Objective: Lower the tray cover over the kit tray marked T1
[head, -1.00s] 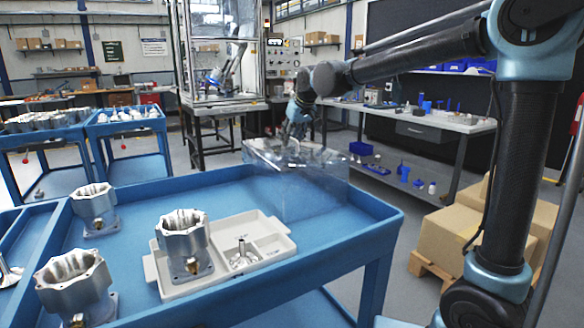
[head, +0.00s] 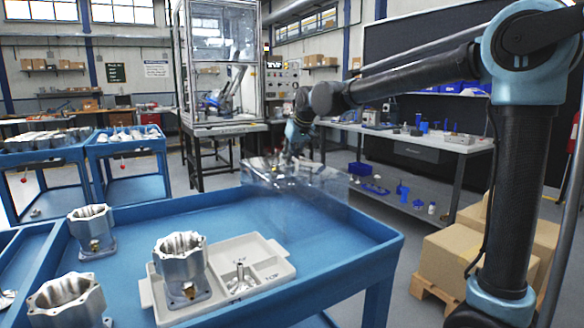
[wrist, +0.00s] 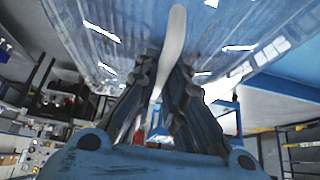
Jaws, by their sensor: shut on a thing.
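The tray cover (head: 310,180) is a clear, see-through box, hanging at the far right part of the blue cart. My gripper (head: 293,155) is above it. In the wrist view my gripper (wrist: 168,80) is shut on a pale upright handle (wrist: 175,45), with the clear cover (wrist: 110,35) spread beyond. The kit tray (head: 266,248) is light grey with compartments and lies on the cart, nearer and to the left of the cover. A metal housing (head: 180,265) stands in its left part and small metal parts (head: 241,278) lie in another compartment. Its small markings are too small to read surely.
The blue cart (head: 340,222) has a raised rim. Two more housings (head: 91,230) (head: 68,303) stand on its left side. Cardboard boxes (head: 455,258) are on the floor at right. A workbench (head: 410,140) stands behind. The cart top behind the kit tray is clear.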

